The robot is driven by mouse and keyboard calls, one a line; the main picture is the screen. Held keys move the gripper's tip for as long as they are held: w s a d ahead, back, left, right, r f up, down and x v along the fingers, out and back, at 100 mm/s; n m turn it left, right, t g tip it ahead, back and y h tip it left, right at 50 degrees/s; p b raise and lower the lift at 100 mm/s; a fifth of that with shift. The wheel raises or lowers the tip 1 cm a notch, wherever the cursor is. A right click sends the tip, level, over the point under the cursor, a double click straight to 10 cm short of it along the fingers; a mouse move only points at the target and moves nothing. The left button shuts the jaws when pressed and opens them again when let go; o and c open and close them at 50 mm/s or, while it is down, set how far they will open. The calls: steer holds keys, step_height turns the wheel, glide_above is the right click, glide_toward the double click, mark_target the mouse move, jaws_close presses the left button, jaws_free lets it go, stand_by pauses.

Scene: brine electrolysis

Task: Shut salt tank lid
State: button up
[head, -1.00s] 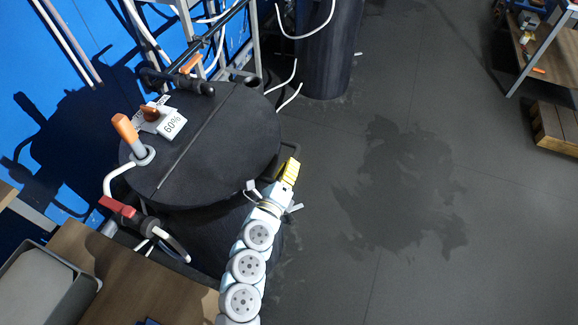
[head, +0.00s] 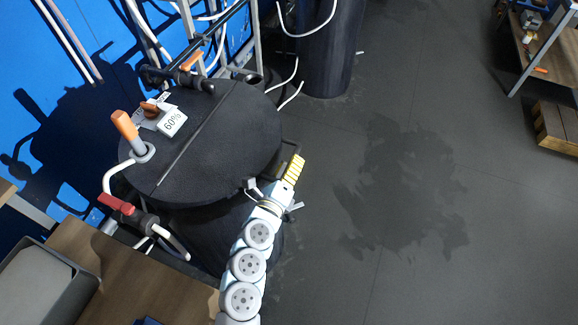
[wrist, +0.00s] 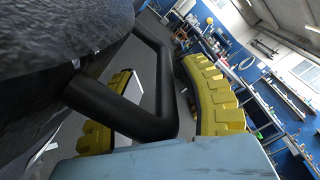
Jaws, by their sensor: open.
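The salt tank's round black lid (head: 228,140) lies across the top of the tank (head: 222,228), with a straight seam dividing it; it looks flat or nearly so, and I cannot tell if a small gap is left. Its black bar handle (head: 292,147) juts from the right rim. My gripper (head: 293,170) is at this handle. In the wrist view, the handle (wrist: 163,85) passes between the open yellow-padded fingers of my gripper (wrist: 155,108). Whether a finger touches it is unclear.
The fixed lid half carries an orange-topped fitting (head: 126,128) and a "60%" tag (head: 172,123). A red-handled valve (head: 118,205) is at the tank's left. A wooden table (head: 120,280) stands at lower left.

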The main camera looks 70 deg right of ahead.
steer(key=shift+a, duration=0.1)
steer(key=a, duration=1.1)
steer(key=shift+w+a, duration=0.3)
steer(key=shift+a, duration=0.1)
steer(key=shift+r, duration=0.1)
stand_by(0.5)
